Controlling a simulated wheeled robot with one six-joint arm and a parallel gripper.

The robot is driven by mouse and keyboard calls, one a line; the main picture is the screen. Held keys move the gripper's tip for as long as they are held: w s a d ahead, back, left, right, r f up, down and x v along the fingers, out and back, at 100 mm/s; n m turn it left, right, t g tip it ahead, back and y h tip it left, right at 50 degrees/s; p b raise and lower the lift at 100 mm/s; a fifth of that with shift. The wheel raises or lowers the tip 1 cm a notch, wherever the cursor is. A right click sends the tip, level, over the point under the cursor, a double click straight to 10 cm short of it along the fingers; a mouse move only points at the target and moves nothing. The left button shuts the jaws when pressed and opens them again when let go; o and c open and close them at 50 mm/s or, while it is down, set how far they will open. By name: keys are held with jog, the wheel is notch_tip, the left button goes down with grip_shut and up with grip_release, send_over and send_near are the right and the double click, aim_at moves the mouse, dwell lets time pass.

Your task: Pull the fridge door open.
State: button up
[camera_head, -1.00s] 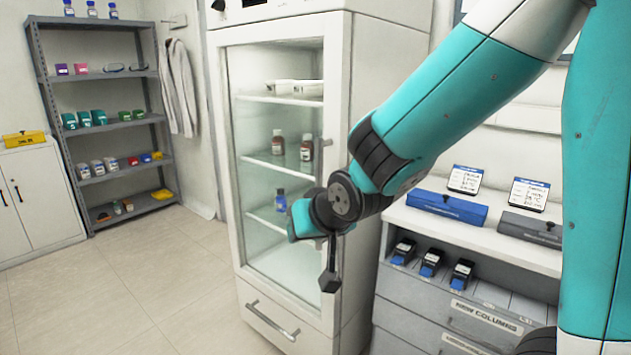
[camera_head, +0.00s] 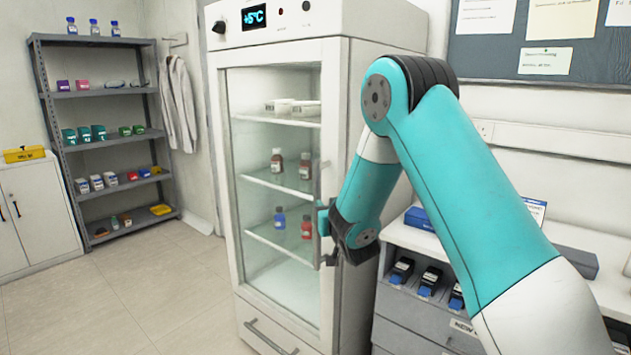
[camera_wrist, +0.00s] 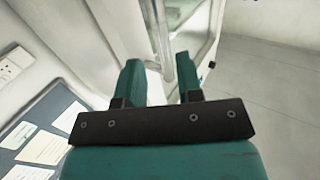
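The white fridge (camera_head: 343,150) stands in the middle of the head view. Its glass door (camera_head: 245,140) looks shut. The upright door handle (camera_head: 317,180) runs along the door's right edge and also shows in the wrist view (camera_wrist: 160,40). My gripper (camera_head: 323,218) is at the lower part of the handle. In the wrist view my gripper (camera_wrist: 160,65) has its two fingers apart, with the handle bar showing between them. I cannot tell whether either finger touches the bar.
Bottles (camera_head: 277,160) and white boxes (camera_head: 292,107) stand on the shelves behind the glass. A counter with drawers (camera_head: 405,315) is close on the fridge's right. A grey shelf rack (camera_head: 110,140) stands at the back left. The floor (camera_head: 150,285) before the fridge is clear.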

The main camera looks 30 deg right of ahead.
aim_at(319, 196)
jog(key=p+x, duration=0.3)
jog(key=x, duration=0.7)
jog(key=shift+w, duration=0.25)
grip_shut()
